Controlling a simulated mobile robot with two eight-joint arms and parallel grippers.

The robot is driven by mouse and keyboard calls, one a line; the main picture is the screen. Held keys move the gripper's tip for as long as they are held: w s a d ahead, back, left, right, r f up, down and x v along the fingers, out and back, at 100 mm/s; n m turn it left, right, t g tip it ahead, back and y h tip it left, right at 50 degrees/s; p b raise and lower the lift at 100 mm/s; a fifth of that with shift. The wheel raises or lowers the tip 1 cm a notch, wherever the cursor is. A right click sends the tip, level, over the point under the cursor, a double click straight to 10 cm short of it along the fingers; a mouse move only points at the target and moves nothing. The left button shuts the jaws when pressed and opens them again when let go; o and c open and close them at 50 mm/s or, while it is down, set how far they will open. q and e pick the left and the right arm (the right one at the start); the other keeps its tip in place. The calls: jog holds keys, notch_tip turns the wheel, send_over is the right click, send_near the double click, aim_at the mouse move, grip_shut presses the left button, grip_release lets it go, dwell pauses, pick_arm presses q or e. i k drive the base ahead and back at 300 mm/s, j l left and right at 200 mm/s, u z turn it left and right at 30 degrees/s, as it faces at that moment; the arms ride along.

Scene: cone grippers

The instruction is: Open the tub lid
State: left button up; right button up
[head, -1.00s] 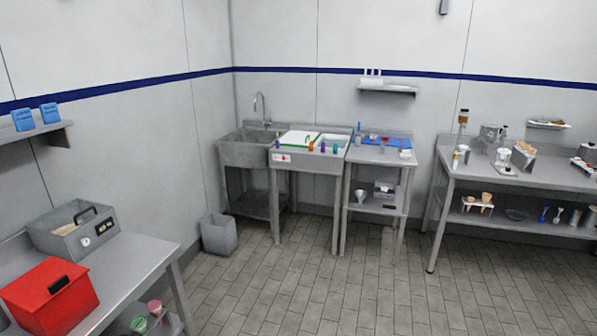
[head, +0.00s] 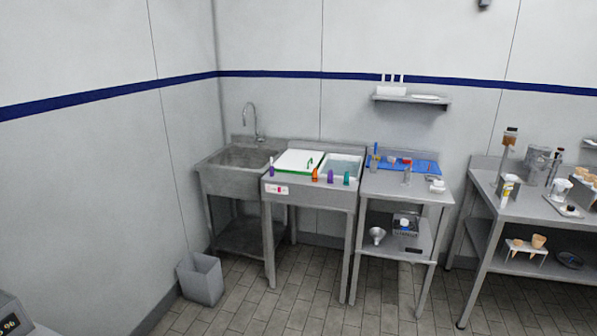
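A white flat lid or panel with a green edge and handle (head: 297,160) lies on top of the steel unit (head: 310,192) in the middle of the head view. To its right is an open basin (head: 342,167) with what looks like pale liquid. I cannot tell for sure whether the white panel is the tub lid. Small purple, orange and green items stand along the unit's front edge. Neither of my grippers is in view.
A steel sink (head: 239,170) stands left of the unit, with a grey bin (head: 200,279) on the floor before it. A side table (head: 401,190) and a longer bench (head: 525,206) stand to the right. The tiled floor (head: 330,317) in front is clear.

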aim_at(292, 159)
jog(key=i, duration=1.1)
jog(key=i+l+u, duration=0.1)
jog(key=i, duration=1.05)
jog(key=i+l, duration=0.1)
jog(key=i, duration=1)
